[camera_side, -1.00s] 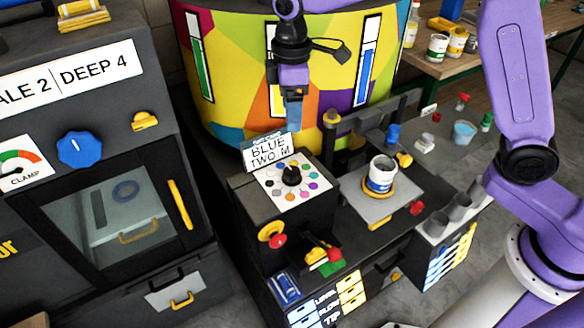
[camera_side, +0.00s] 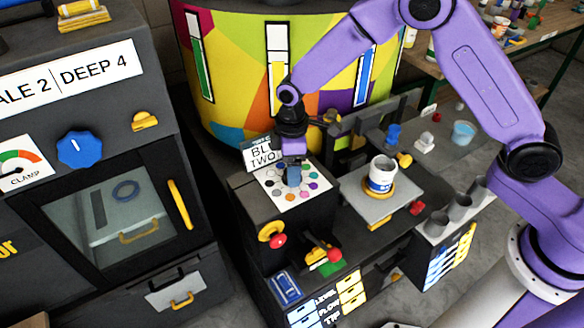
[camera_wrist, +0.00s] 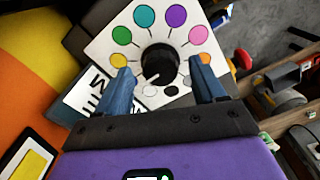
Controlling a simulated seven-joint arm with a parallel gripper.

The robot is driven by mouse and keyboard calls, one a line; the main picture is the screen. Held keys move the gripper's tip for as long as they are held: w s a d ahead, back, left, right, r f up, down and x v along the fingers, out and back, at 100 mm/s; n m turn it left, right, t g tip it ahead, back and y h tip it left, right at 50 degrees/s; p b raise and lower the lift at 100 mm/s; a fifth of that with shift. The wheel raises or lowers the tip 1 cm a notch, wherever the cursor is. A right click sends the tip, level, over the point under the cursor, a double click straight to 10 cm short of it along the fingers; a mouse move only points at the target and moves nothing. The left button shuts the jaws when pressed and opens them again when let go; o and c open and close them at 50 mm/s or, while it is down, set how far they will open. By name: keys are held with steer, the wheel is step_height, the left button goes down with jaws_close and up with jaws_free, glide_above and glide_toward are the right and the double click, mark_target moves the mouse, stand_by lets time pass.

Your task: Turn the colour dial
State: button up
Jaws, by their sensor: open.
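The colour dial is a black round knob (camera_wrist: 160,62) with a pale pointer mark, in the middle of a white plate (camera_wrist: 118,38) ringed with coloured dots. In the side view the plate (camera_side: 318,198) lies on top of a dark box, and my gripper hides most of the knob. My gripper (camera_side: 293,180) points down over the dial. In the wrist view its two blue fingers (camera_wrist: 163,80) are apart, one on each side of the knob's near edge. I cannot tell whether they touch it. A sign (camera_side: 262,155) reading "BLU... TWO" stands behind the dial, partly hidden.
A paint can (camera_side: 382,174) stands on a grey platform right of the dial box. A large multicoloured drum (camera_side: 230,60) stands close behind. A dark machine with a blue dial (camera_side: 80,149) is at left.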

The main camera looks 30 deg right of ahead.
steer(key=shift+f, duration=0.7)
steer(key=c, duration=1.1)
steer(key=shift+o, duration=0.2)
steer(key=shift+m, duration=0.3)
